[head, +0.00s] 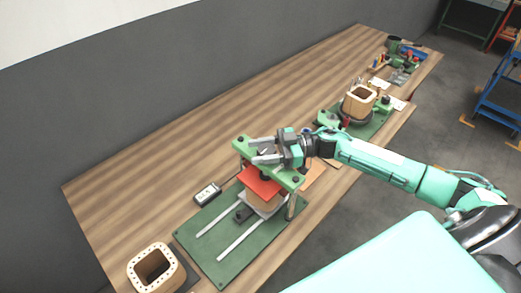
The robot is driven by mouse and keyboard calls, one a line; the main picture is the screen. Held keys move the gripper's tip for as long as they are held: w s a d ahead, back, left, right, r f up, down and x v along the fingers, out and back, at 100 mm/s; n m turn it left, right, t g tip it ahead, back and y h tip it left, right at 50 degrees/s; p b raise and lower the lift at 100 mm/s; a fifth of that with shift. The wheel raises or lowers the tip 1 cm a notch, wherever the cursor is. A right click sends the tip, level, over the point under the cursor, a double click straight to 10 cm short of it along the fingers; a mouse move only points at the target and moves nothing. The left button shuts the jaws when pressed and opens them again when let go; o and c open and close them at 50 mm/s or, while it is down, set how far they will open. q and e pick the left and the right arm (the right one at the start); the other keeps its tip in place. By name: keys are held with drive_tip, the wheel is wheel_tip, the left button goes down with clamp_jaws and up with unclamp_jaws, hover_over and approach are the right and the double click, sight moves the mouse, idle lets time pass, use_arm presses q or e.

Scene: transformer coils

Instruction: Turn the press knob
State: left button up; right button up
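The press (284,178) has a green top frame, a red plate (259,181) under it and a tan coil block below the plate, on a green base board (222,247) with two pale rails. My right gripper (255,150) is over the press's top frame, with its arm coming in from the right. Its two grey fingers point left and stand apart, with no object clearly seen between them. I cannot make out the press knob; the gripper may cover it. I cannot tell whether the fingers touch the press. My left gripper is not in view.
A wooden coil block with a square hole (156,269) stands at the near left. A small meter-like box (208,194) lies left of the press. Another coil former (359,102) stands on a green fixture further back. Tools crowd the far end. The table's left middle is clear.

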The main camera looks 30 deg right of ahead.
drive_tip(key=c, duration=0.3)
drive_tip(key=m+t+h+p, duration=0.1)
drive_tip(key=t+p, duration=0.1)
drive_tip(key=m+t+p, duration=0.1)
drive_tip(key=t+p, duration=0.1)
drive_tip(key=shift+w+r+m+h+p, duration=0.1)
drive_tip(key=shift+r+m+h+p, duration=0.25)
drive_tip(key=shift+m+h+p, duration=0.05)
drive_tip(key=shift+w+d+f+m+t+h+p, duration=0.1)
drive_tip(key=shift+f+m+t+h+p, duration=0.05)
drive_tip(key=shift+m+t+h+p, duration=0.4)
drive_tip(key=shift+w+d+f+m+t+h+p, duration=0.1)
drive_tip(key=shift+m+t+h+p, duration=0.1)
drive_tip(key=shift+m+t+h, duration=0.4)
drive_tip(key=shift+y, duration=0.25)
drive_tip(key=o, duration=1)
drive_tip(key=shift+f, duration=0.1)
